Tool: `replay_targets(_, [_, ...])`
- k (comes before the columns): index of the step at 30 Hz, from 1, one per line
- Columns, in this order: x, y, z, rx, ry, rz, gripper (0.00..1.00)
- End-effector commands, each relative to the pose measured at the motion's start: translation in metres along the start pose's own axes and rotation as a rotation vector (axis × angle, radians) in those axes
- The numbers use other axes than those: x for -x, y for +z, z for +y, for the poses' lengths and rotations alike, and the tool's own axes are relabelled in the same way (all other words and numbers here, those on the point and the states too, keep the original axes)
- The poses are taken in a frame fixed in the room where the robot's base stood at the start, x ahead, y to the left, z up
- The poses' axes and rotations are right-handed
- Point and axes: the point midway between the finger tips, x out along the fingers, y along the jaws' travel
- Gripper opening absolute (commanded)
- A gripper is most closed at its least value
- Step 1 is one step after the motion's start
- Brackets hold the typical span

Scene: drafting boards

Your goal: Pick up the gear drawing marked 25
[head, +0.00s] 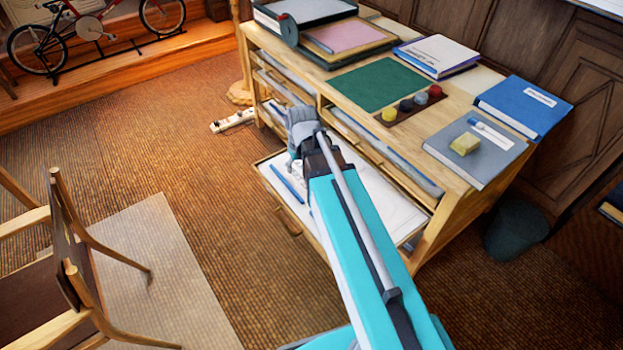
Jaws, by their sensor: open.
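My gripper (293,162) is at the end of my teal arm, over the open drawer of the wooden cabinet, near the drawer's left part. It is open, and no held object shows. White paper sheets (393,208) lie in the open drawer (272,193), partly hidden by my arm and gripper. Some small dark marks show on the paper beside the gripper, too small to read. I cannot tell which sheet is the gear drawing marked 25. A blue strip-like item (287,184) lies in the drawer just below the gripper.
The cabinet top holds a green mat (380,84), small coloured pots (406,104), books (523,106) and a yellow block (464,145). A wooden chair (75,260) stands at left. A dark bin (515,230) stands at right. Open floor lies left of the drawer.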

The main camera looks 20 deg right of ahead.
Motion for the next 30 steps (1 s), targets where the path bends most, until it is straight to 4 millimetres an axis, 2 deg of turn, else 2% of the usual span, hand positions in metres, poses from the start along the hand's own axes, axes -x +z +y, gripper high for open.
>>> replay_targets(1, [-0.022,-0.009,0.003,0.009,-0.003,0.013,0.61])
replay_targets(18, [-0.139,-0.087,0.020,0.131,-0.023,0.163,0.61])
replay_targets(24, [-0.176,-0.112,0.027,0.169,-0.023,0.213,0.61])
replay_targets(30, [-0.197,-0.129,0.032,0.195,-0.022,0.248,0.61])
